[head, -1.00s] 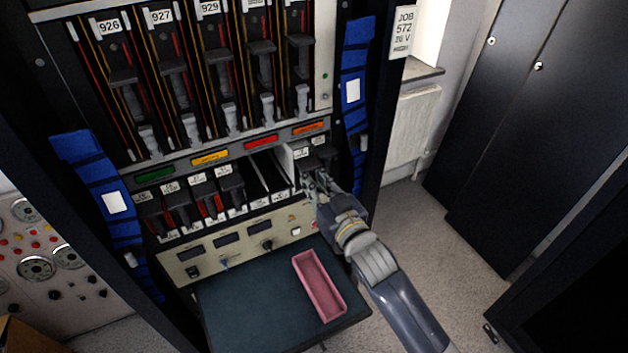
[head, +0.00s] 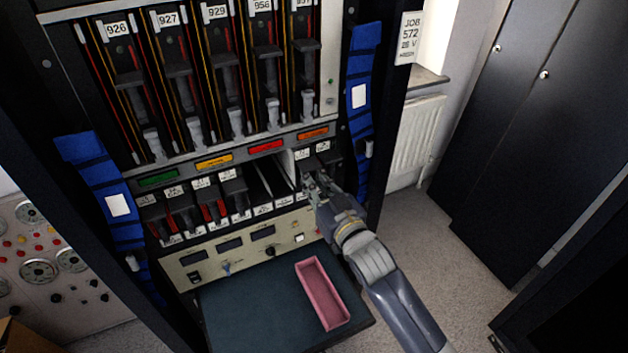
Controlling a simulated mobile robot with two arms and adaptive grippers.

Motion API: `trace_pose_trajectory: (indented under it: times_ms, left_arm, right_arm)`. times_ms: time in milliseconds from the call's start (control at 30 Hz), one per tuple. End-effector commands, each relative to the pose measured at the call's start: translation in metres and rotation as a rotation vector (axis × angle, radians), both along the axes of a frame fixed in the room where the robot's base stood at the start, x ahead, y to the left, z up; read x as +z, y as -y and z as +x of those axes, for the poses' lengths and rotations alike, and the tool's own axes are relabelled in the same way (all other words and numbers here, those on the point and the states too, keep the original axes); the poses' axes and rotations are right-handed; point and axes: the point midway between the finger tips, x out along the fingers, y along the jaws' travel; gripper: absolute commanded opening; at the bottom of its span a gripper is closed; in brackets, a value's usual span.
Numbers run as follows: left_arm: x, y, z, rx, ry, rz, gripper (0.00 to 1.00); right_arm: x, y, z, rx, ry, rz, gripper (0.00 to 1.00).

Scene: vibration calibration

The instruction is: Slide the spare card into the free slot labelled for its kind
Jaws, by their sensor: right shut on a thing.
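My right gripper (head: 314,187) is shut at the right end of the lower card row, on what looks like the spare card (head: 289,166). Its pale side face shows, standing upright and partly inside the row. The gripper hides the card's front edge, and I cannot tell how deep it sits. Just left of it is a dark empty gap (head: 266,180) in the lower card rack. Small white labels run above and below the slots, too small to read. My left gripper is not in view.
Several cards (head: 208,196) fill the lower row's left part. Colour strips, including a red one (head: 265,147), run above it. A pink tray (head: 321,293) lies on the dark shelf (head: 250,310) below. Blue straps (head: 359,80) hang on both rack posts.

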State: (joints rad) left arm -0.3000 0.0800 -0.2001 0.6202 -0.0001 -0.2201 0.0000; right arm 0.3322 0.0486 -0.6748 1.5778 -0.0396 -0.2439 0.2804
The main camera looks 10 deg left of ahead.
Motion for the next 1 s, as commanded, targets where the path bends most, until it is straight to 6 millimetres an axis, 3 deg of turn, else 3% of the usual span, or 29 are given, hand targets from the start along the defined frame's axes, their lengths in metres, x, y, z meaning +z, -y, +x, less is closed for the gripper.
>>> trace_pose_trajectory:
  times_ms: [1000]
  left_arm:
    - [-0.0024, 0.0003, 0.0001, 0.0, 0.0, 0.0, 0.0]
  right_arm:
    - [0.0023, -0.0059, 0.0083, 0.0, 0.004, 0.003, 0.0]
